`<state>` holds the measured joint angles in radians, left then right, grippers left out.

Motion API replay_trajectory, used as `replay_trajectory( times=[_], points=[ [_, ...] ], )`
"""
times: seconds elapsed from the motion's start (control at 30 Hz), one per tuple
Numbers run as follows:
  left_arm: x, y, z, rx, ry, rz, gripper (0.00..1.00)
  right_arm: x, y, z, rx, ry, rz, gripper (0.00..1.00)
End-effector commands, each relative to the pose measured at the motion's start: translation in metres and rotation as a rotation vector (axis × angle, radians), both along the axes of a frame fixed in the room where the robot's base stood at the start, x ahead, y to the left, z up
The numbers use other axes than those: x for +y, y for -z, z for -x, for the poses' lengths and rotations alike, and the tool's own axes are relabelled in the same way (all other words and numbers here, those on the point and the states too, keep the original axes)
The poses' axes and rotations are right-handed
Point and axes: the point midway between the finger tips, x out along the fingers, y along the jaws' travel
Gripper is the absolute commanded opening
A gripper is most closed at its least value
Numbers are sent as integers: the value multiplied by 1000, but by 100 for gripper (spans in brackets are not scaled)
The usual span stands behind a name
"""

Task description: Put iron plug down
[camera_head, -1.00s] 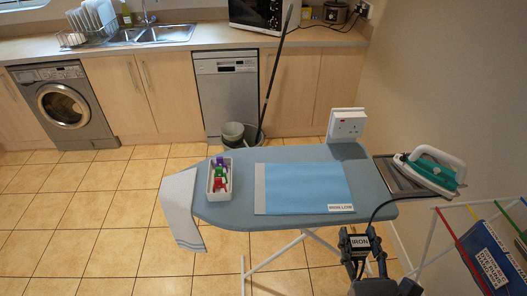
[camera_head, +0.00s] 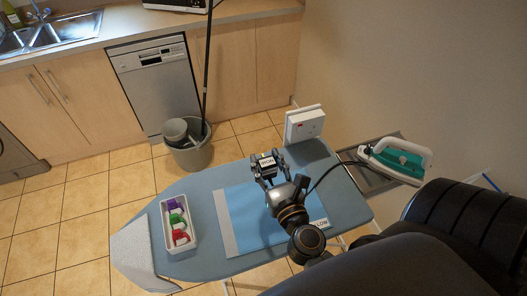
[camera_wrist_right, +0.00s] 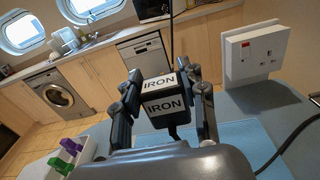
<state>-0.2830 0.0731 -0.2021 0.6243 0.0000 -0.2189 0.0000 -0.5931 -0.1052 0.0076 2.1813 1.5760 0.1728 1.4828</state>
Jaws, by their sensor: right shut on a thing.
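The iron plug is a black block with white IRON labels (camera_wrist_right: 163,97); it also shows in the head view (camera_head: 267,163). My right gripper (camera_head: 268,172) is shut on it and holds it over the far part of the blue cloth (camera_head: 232,213) on the ironing board. In the right wrist view the two fingers of the gripper (camera_wrist_right: 165,100) flank the plug. The white socket box (camera_head: 304,124) stands at the board's far edge, to the right of the plug and apart from it. My left gripper is not in view.
The iron (camera_head: 395,160) rests on its stand at the board's right end, with a black cable. A white tray (camera_head: 167,238) with coloured pegs stands left of the cloth. A grey bucket (camera_head: 190,154) is on the floor beyond.

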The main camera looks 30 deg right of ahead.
Motion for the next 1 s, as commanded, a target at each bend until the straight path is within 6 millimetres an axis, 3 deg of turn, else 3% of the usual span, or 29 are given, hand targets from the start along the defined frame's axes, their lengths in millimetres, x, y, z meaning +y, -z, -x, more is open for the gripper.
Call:
replay_trajectory(
  times=[0.03,0.2,0.3,0.4,0.63,0.77,0.9,1.0],
  points=[
    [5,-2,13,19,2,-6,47,-6,3,-11,-2,-1,4,5],
    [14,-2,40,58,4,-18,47,-28,23,-47,-3,-2,4,5],
    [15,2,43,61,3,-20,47,-41,36,-68,-3,-2,4,5],
    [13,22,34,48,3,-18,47,-49,63,-80,-2,-3,5,5],
    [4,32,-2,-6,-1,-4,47,-58,83,-97,-2,-4,1,5],
    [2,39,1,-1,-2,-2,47,-62,93,-103,0,-4,3,4],
    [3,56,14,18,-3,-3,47,-64,117,-105,1,-5,6,4],
    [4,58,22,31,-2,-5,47,-64,123,-105,0,-4,3,4]
  ],
)
